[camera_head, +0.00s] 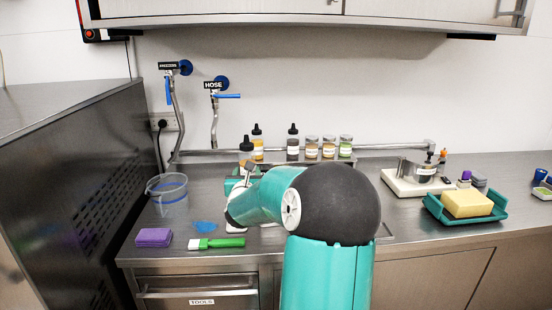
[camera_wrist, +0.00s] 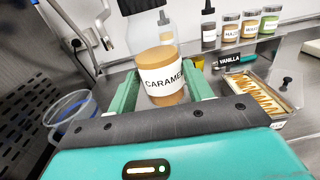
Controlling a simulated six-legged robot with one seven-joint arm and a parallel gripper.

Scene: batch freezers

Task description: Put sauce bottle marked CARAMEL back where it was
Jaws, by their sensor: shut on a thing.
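The CARAMEL sauce bottle (camera_wrist: 163,78) has a black cap, a pale clear upper part, brown sauce below and a white label. My gripper (camera_wrist: 160,95) is shut on it, with one green finger on each side, and the bottle is roughly upright. In the head view the bottle's black cap and upper part (camera_head: 246,147) show above my gripper (camera_head: 240,178); my arm hides much of the gripper. Whether the bottle's base touches anything is hidden. A yellow sauce bottle (camera_head: 257,143) and a dark sauce bottle (camera_head: 292,143) stand behind, at the back rack.
Several labelled jars (camera_head: 329,147) stand right of the dark bottle. A clear tub (camera_head: 167,193), purple sponge (camera_head: 153,237) and green brush (camera_head: 217,243) are at left.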

